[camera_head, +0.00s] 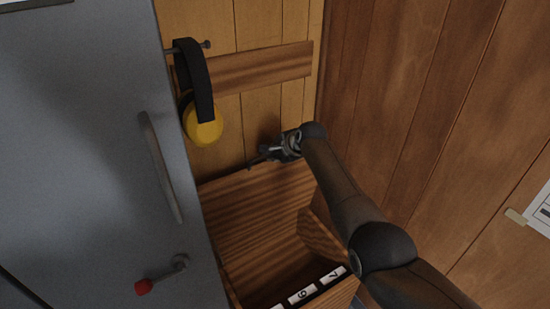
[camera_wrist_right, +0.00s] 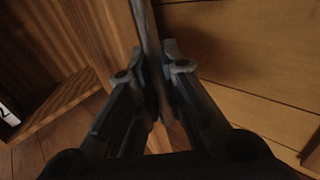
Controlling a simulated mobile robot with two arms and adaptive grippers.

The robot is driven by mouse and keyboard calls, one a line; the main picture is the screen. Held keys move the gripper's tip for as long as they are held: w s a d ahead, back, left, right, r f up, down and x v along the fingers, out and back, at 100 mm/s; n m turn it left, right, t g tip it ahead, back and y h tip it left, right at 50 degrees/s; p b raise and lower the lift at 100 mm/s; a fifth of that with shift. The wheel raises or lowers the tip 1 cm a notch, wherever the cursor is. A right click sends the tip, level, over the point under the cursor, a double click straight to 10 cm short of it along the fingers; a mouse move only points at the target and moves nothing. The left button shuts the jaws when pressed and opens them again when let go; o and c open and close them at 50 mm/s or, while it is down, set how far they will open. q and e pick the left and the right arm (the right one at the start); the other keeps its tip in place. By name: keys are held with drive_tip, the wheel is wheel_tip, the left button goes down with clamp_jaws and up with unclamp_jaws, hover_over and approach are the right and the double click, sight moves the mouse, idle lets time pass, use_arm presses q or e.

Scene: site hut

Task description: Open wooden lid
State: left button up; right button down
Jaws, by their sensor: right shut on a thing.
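The wooden lid (camera_head: 255,212) stands raised at the back of a wooden box (camera_head: 322,238), tilted up near the plank wall. The box interior is open to view from above. My right gripper (camera_head: 260,158) is at the lid's upper edge, by the wall. In the right wrist view the fingers (camera_wrist_right: 153,72) are closed around a thin edge of the lid (camera_wrist_right: 108,35), one finger on each side. My left gripper is in neither view.
A grey metal cabinet (camera_head: 95,130) with a handle and a red-knobbed lever (camera_head: 144,287) stands close on the left. Yellow ear defenders (camera_head: 204,132) hang on a peg above the lid. White number labels (camera_head: 302,294) line the box front. Plank walls close the back and right.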

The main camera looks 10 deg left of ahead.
drive_tip(key=shift+w+r, duration=0.1)
drive_tip(key=shift+r, duration=0.1)
drive_tip(key=c, duration=1.7)
unclamp_jaws()
drive_tip(key=shift+o, duration=0.9)
drive_tip(key=shift+f, duration=0.1)
drive_tip(key=shift+s, duration=0.2)
drive_tip(key=v, duration=1.2)
drive_tip(key=shift+d+f, duration=0.1)
